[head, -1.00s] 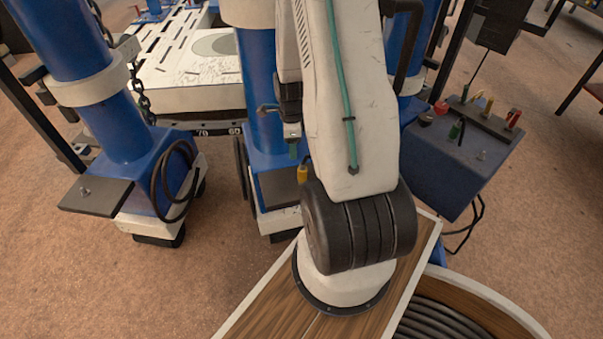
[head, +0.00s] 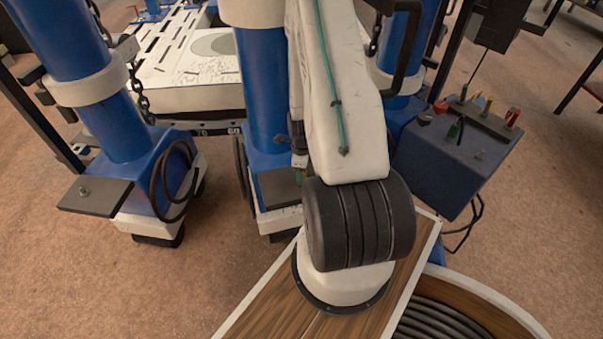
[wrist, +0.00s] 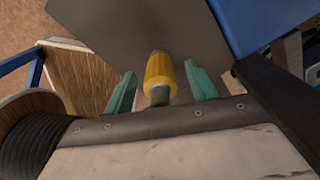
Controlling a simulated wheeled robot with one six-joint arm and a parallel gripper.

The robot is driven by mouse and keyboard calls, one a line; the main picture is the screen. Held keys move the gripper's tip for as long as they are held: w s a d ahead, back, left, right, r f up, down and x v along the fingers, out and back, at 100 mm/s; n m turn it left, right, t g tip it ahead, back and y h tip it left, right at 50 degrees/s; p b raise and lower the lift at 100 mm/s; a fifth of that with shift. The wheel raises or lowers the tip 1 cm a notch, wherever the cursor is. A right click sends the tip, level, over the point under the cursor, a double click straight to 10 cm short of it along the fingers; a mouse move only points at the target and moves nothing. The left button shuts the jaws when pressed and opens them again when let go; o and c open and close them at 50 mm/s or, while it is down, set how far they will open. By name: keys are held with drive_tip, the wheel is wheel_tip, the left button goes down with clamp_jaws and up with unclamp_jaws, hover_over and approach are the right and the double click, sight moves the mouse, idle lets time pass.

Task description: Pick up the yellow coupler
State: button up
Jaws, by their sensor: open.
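The yellow coupler (wrist: 160,72) shows in the wrist view, a ribbed yellow body with a grey stem at its near end. It appears against a flat grey plate (wrist: 190,30). My gripper (wrist: 160,80) is open, with one teal finger to the left of the coupler and one to the right. Gaps show between the coupler and both fingers, and I see no contact. In the head view my own arm hides most of the gripper and the coupler beside the middle blue post (head: 262,90).
A dark blue box (head: 450,165) with coloured connectors stands to the right. The left blue post (head: 75,60) carries a looped black cable (head: 172,180). A white slotted table (head: 190,65) lies behind. Brown floor is open at the lower left.

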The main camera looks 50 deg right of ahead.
drive_tip(key=c, duration=1.2)
